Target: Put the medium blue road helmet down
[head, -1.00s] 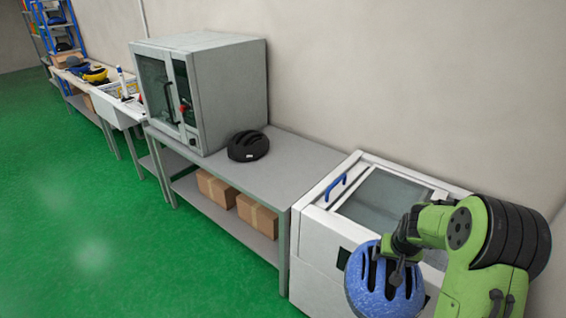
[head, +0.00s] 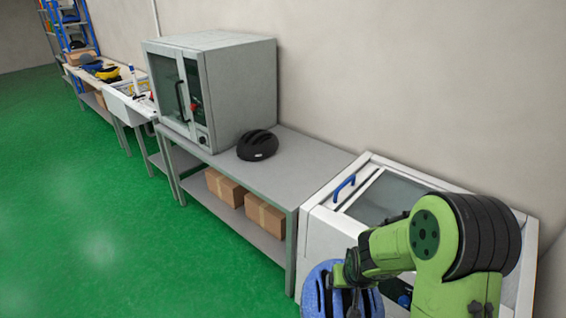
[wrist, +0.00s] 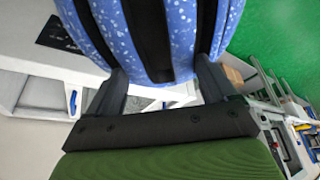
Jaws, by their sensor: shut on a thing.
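The blue road helmet (head: 318,291) with dark vents hangs in my gripper (head: 350,277) at the bottom of the head view, in front of the white chest-like machine. In the wrist view the speckled blue helmet (wrist: 190,35) fills the top middle, between the two dark fingers of my gripper (wrist: 163,82). The gripper is shut on the helmet. The helmet's lower part is cut off by the head view's bottom edge. It is held off the floor, apart from the grey bench (head: 290,180).
A black helmet (head: 257,145) sits on the bench beside a grey cabinet (head: 215,90). The bench top right of it is clear. Cardboard boxes (head: 264,214) stand on the lower shelf. The white machine (head: 325,222) with a blue handle (head: 343,187) adjoins the bench. Green floor (head: 110,240) is open at left.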

